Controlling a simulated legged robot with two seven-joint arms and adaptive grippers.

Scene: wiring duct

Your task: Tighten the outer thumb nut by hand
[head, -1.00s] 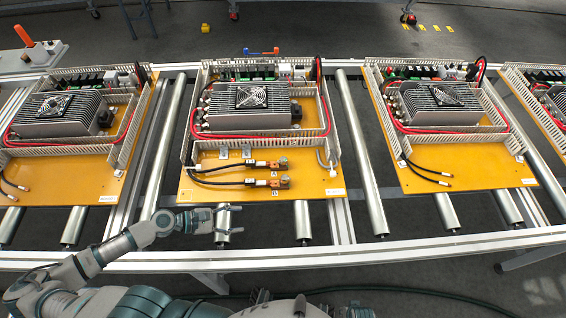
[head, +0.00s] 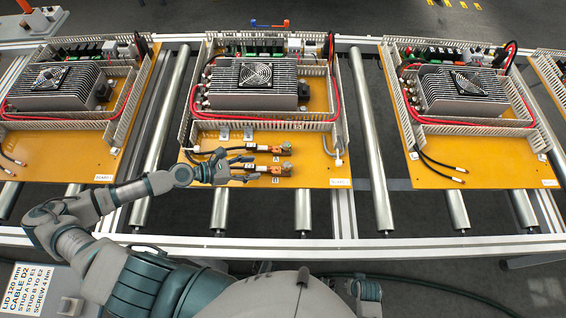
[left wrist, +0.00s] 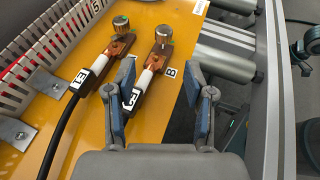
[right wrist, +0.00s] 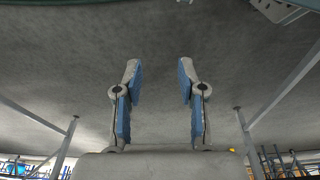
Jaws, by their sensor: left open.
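The outer thumb nut (left wrist: 163,36) is a knurled metal cap on the stud by label B, at the board's front edge. It also shows in the head view (head: 286,168). A second nut (left wrist: 121,24) tops the stud by A. Under each is a copper lug on a black cable with a white sleeve. My left gripper (left wrist: 160,75) is open, its fingers either side of the outer cable's lug end in the picture, short of the nut. It also shows in the head view (head: 252,168). No contact is visible. My right gripper (right wrist: 158,75) is open and empty.
The yellow board (head: 320,175) rests on a roller conveyor and carries a finned heatsink unit (head: 258,85) with a fan. A slotted white duct (left wrist: 40,50) runs beside the cables. Similar boards stand left and right. A label card (head: 30,290) lies at lower left.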

